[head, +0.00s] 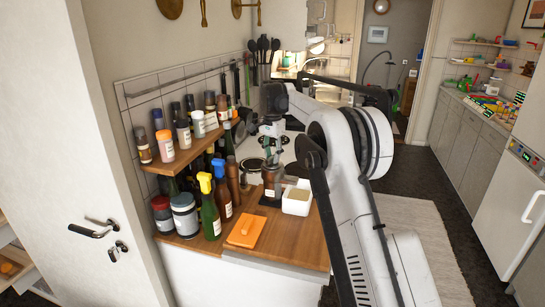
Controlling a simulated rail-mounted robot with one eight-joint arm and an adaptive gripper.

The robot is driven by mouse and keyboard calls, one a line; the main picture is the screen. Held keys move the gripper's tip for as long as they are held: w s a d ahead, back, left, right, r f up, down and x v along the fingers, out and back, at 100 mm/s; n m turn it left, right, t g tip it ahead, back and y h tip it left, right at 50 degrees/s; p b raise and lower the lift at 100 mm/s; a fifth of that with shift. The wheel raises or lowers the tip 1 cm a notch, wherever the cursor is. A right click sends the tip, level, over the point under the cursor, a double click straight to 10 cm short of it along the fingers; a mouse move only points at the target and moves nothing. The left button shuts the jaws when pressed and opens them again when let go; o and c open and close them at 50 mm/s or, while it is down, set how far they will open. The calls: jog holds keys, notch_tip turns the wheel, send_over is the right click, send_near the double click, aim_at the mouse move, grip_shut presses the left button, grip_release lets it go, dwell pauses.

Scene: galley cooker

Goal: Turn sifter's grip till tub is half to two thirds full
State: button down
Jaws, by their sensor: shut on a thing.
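A white square tub (296,209) stands on the wooden counter by its right edge. Beige contents show inside it; how high they reach is hard to tell from here. Just left of the tub is a brown upright body with a dark base, which looks like the sifter (271,182). My gripper (271,158) points down from above onto the top of the sifter and is shut on its grip. The fingers and the grip are small and partly merge in this view, so the grip's angle cannot be told.
Bottles with yellow and blue spray tops (208,212) and dark jars (185,214) crowd the counter's left side. A spice shelf (185,143) hangs above them. An orange flat object (246,231) lies in front. The hob (252,165) is behind. The front right counter (300,245) is clear.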

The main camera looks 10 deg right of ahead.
jog(key=c, duration=1.6)
grip_release()
notch_tip(320, 180, up, 12)
jog(key=shift+r, duration=0.1)
